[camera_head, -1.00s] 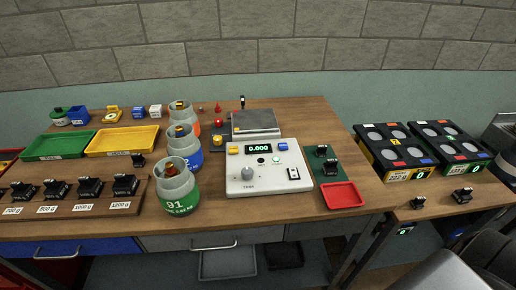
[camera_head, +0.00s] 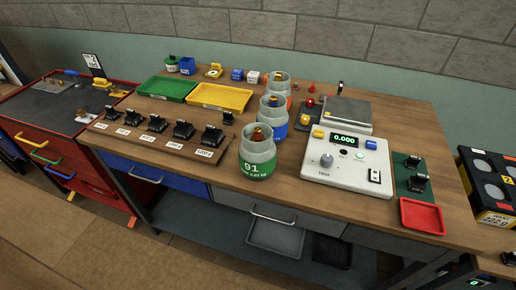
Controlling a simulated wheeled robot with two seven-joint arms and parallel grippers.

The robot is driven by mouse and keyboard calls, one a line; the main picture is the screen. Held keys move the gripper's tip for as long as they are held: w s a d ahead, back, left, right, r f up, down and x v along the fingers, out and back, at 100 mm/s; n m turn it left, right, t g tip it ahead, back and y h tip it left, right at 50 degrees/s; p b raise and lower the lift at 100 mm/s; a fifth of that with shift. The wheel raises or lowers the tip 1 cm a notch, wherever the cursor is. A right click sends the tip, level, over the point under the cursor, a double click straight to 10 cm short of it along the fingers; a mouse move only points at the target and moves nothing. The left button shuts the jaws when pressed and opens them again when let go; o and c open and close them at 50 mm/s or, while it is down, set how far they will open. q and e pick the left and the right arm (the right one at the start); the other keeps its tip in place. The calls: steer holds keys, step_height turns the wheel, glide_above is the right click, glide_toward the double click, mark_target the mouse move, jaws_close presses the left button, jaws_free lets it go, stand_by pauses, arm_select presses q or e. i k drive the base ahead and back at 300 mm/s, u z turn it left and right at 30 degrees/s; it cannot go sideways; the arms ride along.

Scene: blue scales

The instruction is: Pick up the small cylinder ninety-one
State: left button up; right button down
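The small cylinder ninety-one (camera_head: 257,160) is a grey gas bottle with a green band marked 91 and a brass valve on top. It stands upright near the front edge of the wooden workbench (camera_head: 290,196), left of the white scale console. Behind it stand a cylinder with a blue band (camera_head: 272,118) and one with an orange band (camera_head: 279,88). Neither of my grippers shows in the head view.
The white scale console (camera_head: 346,160) reads 0.000, with a weighing plate (camera_head: 346,112) behind it. A rack of black weights (camera_head: 157,138) lies left of cylinder ninety-one. Green (camera_head: 167,89) and yellow (camera_head: 219,97) trays lie farther back. A red tray (camera_head: 421,216) sits front right.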

mark_target(257, 149)
steer(key=u, duration=2.3)
steer(key=k, duration=1.55)
steer(key=z, duration=2.35)
steer(key=i, duration=0.5)
steer(key=z, duration=0.05)
